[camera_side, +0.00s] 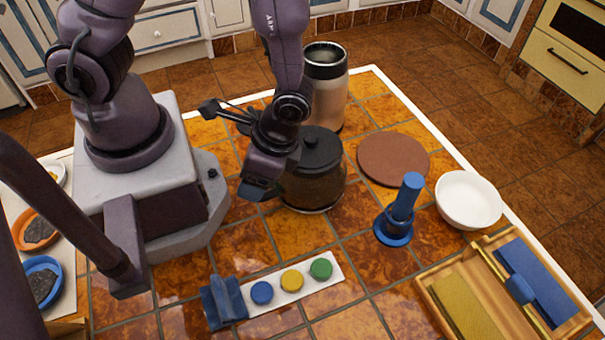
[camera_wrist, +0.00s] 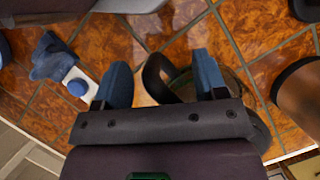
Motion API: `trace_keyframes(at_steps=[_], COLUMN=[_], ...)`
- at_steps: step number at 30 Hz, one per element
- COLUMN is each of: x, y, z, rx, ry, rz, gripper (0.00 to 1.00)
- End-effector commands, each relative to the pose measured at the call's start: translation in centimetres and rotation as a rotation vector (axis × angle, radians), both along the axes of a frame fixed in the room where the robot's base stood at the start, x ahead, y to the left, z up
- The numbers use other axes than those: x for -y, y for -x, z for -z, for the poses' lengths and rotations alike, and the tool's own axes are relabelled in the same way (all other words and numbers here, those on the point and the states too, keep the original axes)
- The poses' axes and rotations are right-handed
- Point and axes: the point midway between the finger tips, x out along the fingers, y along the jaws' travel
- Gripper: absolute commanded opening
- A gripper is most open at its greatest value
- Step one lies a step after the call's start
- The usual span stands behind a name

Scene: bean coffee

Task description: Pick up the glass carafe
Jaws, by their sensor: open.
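The glass carafe (camera_side: 316,187) stands upright on the tiled table in the side view, dark and see-through, with a black lid. In the wrist view the carafe's glass (camera_wrist: 232,82) is partly hidden behind my right finger. My gripper (camera_side: 257,190) is at the carafe's left side, its blue fingertips low and partly hidden by the hand. In the wrist view my gripper (camera_wrist: 160,61) is open, with the carafe's black curved handle (camera_wrist: 152,80) between the spread fingers. I cannot tell whether a finger touches the handle.
A tall metal canister (camera_side: 326,95) stands behind the carafe. A brown disc (camera_side: 393,158), blue upright tool (camera_side: 405,205), white bowl (camera_side: 468,203) and wooden tray (camera_side: 437,292) lie to the right. A white strip with coloured buttons (camera_side: 291,280) lies in front.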

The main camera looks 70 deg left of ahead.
Motion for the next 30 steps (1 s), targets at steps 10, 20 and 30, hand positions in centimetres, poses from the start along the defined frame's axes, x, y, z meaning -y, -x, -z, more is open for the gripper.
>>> trace_keyframes(at_steps=[10,20,30], x=[0.03,0.01,0.05], y=[-0.03,-0.01,-0.09], z=[-0.04,-0.04,-0.31], rx=[0.001,0.0,0.003], ry=[0.001,0.0,0.002], rz=[0.0,0.0,0.0], gripper=[0.2,0.0,0.0])
